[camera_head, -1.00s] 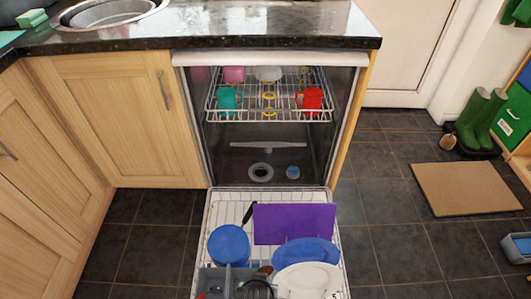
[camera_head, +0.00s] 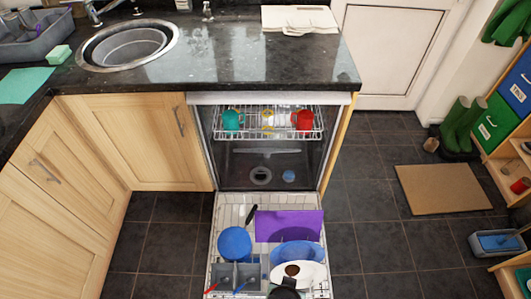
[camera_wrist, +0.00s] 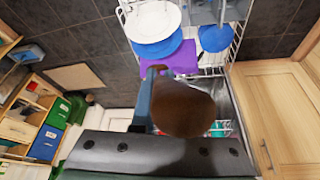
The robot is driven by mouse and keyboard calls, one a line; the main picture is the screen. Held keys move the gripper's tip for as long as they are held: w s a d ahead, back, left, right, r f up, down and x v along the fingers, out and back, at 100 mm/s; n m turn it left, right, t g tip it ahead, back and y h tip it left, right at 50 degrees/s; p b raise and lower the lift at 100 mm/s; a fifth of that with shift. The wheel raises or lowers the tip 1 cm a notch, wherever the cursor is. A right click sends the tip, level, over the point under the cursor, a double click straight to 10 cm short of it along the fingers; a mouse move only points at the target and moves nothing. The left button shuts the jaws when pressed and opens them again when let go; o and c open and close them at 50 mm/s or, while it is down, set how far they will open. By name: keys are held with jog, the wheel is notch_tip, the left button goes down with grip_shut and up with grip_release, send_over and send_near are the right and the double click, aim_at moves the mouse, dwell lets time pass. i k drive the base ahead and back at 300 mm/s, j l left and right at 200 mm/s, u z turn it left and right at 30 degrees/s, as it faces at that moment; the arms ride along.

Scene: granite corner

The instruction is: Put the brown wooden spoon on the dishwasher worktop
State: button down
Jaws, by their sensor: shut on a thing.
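The brown wooden spoon (camera_head: 292,270) shows its round bowl at the bottom of the head view, in front of the white plate. In the wrist view the spoon (camera_wrist: 183,108) is large and close, its bowl covering part of the background. My gripper (camera_wrist: 156,72) is shut on the spoon; the grip itself is mostly hidden. In the head view only a dark part of my gripper (camera_head: 285,291) shows at the bottom edge. The dishwasher worktop (camera_head: 255,75) is dark granite above the open dishwasher, well beyond the spoon.
The pulled-out lower rack holds a purple board (camera_head: 289,226), a blue pan (camera_head: 235,243), a blue plate (camera_head: 298,252), a white plate (camera_head: 313,276) and a grey cutlery basket (camera_head: 250,274). White boards (camera_head: 300,19) lie at the worktop's back. A sink (camera_head: 128,46) is at left. The front worktop is clear.

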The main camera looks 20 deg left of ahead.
aim_at(332, 60)
jog(key=i+l, duration=0.2)
jog(key=i, duration=0.25)
jog(key=i+l, duration=0.2)
jog(key=i, duration=0.2)
jog(key=i+l, duration=0.2)
jog(key=i, duration=0.25)
jog(key=i+l, duration=0.25)
jog(key=i, duration=0.2)
